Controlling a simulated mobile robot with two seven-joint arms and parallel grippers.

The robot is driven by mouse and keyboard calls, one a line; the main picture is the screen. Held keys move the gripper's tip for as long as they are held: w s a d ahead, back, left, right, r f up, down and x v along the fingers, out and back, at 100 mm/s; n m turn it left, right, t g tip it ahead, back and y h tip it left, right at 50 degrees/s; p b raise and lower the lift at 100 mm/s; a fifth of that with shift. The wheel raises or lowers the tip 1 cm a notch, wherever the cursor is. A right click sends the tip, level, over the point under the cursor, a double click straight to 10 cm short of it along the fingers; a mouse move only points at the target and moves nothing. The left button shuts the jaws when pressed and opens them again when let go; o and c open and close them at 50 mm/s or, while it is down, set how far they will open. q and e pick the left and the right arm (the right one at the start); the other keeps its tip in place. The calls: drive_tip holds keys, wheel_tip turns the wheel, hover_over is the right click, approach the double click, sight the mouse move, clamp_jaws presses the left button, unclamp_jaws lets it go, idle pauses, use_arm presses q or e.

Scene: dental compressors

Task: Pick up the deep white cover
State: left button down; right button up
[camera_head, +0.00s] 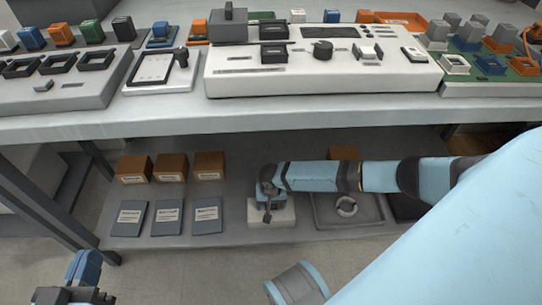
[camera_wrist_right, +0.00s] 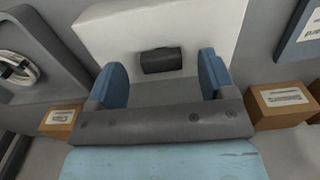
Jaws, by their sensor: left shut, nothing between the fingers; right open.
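The deep white cover (camera_head: 286,214) sits on the lower shelf under the table. In the right wrist view it is a large white block (camera_wrist_right: 205,25) with a dark handle (camera_wrist_right: 161,60) on its face. My right gripper (camera_head: 267,208) reaches in over the cover. In the right wrist view its two blue fingers (camera_wrist_right: 162,75) are open, one on each side of the handle and apart from it. My left gripper (camera_head: 75,292) is shut and empty at the bottom left of the head view, away from the shelf.
On the lower shelf (camera_head: 240,175), brown boxes (camera_head: 170,168) and grey labelled packets (camera_head: 168,217) stand left of the cover. A grey tray (camera_head: 372,212) with a white ring (camera_head: 346,206) lies to the right. The tabletop edge (camera_head: 190,126) overhangs the shelf.

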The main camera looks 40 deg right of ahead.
wheel_tip(320, 180, down, 2)
drive_tip(key=shift+r, duration=0.1)
drive_tip(key=c, duration=1.1)
